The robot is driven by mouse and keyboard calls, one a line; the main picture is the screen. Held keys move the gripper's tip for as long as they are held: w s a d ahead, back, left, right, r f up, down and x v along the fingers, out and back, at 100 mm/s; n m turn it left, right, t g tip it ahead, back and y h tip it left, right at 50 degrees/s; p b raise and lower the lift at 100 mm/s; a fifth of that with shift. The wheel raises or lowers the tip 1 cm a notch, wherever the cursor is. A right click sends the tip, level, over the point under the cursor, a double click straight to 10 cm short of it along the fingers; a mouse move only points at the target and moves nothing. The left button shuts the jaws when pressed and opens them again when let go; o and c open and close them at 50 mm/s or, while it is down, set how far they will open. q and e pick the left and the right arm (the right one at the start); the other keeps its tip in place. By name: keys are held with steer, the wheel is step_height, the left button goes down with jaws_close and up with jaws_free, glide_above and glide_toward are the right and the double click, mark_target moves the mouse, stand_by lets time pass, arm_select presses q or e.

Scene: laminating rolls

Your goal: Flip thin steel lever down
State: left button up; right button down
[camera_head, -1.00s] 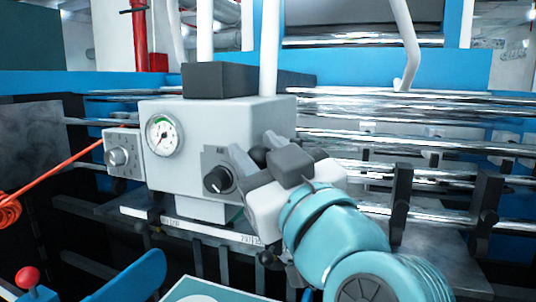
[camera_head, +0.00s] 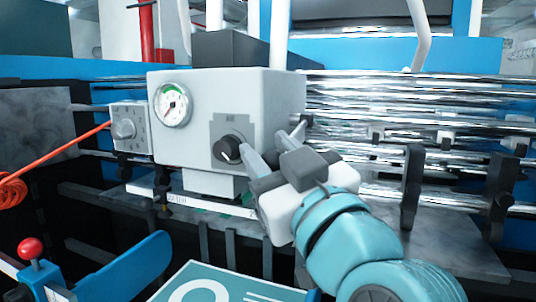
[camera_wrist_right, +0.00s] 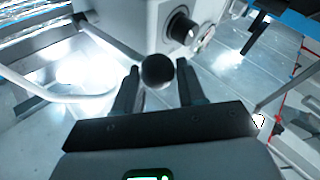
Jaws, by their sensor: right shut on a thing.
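The thin steel lever (camera_wrist_right: 108,40) shows in the right wrist view as a slim grey rod running from the upper left to a black ball knob (camera_wrist_right: 157,71). My right gripper (camera_wrist_right: 158,76) has its fingers on either side of this knob and is shut on it. In the head view my right gripper (camera_head: 272,142) is at the lower right front of the pale control box (camera_head: 240,95). The knob cannot be made out clearly there, and the lever is mostly hidden. My left gripper is not in view.
The box carries a round gauge (camera_head: 173,105) and a black rotary knob (camera_head: 228,149). Shiny rollers (camera_head: 400,105) run to the right, with dark upright brackets (camera_head: 412,187) before them. A red-knobbed control (camera_head: 31,249) and an orange cable (camera_head: 65,141) are at the left.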

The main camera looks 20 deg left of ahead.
steer(key=shift+w+a+f, duration=0.1)
steer(key=shift+a+f, duration=0.05)
steer(key=shift+f, duration=0.35)
steer(key=shift+w+a+f, duration=0.1)
steer(key=shift+a+f, duration=0.05)
steer(key=shift+f, duration=0.3)
steer(key=c, duration=0.8)
jaws_free()
steer(key=shift+s, duration=0.1)
steer(key=shift+s+d+r, duration=0.1)
steer(key=shift+d, duration=0.1)
steer(key=v, duration=0.3)
steer(key=r+b+v, duration=0.1)
steer(key=v, duration=0.3)
steer(key=shift+s+d+r, duration=0.15)
steer(key=shift+s+d, duration=0.15)
steer(key=shift+d, duration=0.1)
steer(key=shift+s, duration=0.1)
